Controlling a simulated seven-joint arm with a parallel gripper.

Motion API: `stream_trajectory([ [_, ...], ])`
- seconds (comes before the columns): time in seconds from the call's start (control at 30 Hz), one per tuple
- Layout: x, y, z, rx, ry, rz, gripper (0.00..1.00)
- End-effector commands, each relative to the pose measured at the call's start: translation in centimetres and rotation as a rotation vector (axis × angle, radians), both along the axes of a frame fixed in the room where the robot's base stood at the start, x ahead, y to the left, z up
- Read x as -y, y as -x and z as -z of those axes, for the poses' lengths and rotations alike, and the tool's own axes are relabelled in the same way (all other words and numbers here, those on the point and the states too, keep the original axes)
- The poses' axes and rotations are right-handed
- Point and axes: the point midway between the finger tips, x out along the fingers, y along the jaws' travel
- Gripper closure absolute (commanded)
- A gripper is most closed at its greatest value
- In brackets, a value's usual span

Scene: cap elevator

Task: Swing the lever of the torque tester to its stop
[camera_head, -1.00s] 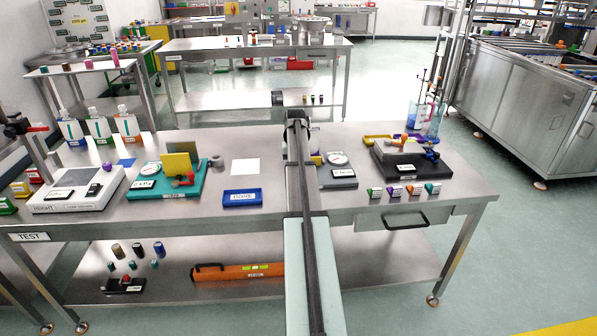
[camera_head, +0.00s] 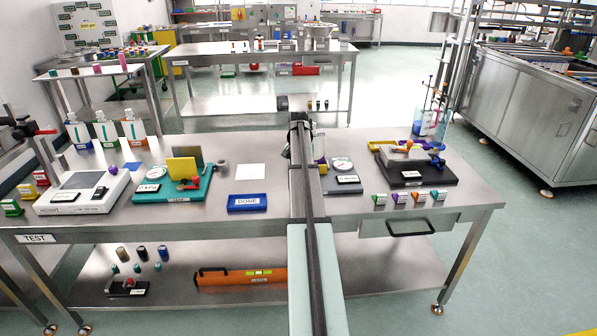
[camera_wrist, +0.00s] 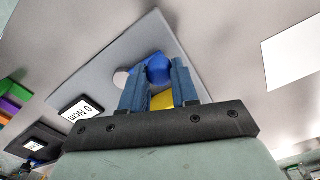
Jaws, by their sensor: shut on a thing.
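The torque tester (camera_head: 341,187) is a grey plate with a round white dial and a black readout on the bench, just right of my arm in the head view. In the wrist view its plate (camera_wrist: 110,60) lies beyond my fingers, and the readout (camera_wrist: 82,110) shows 0 Ncm. My gripper (camera_wrist: 160,68) has its two blue fingers closed around a yellow part (camera_wrist: 162,100), which looks like the lever. A round blue piece (camera_wrist: 158,68) shows just beyond the fingertips. My arm hides much of the tester's left side in the head view.
A blue DONE tray (camera_head: 247,203) and a white sheet (camera_head: 250,171) lie left of my arm. A teal leak fixture (camera_head: 172,190) stands farther left. A black fixture (camera_head: 416,174) and several small coloured blocks (camera_head: 399,198) are to the right. Bare bench lies around the sheet.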

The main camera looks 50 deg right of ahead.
Motion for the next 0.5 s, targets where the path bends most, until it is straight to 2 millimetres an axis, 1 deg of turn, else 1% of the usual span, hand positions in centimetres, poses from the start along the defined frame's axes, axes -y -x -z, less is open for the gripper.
stream_trajectory([
  [0.23, 0.12, -0.09, -0.06, 0.002, 0.001, 0.003, 1.0],
  [0.27, 0.12, -0.09, -0.06, 0.002, 0.001, 0.003, 0.69],
  [0.5, 0.07, -0.06, -0.03, 0.001, 0.001, 0.001, 0.46],
])
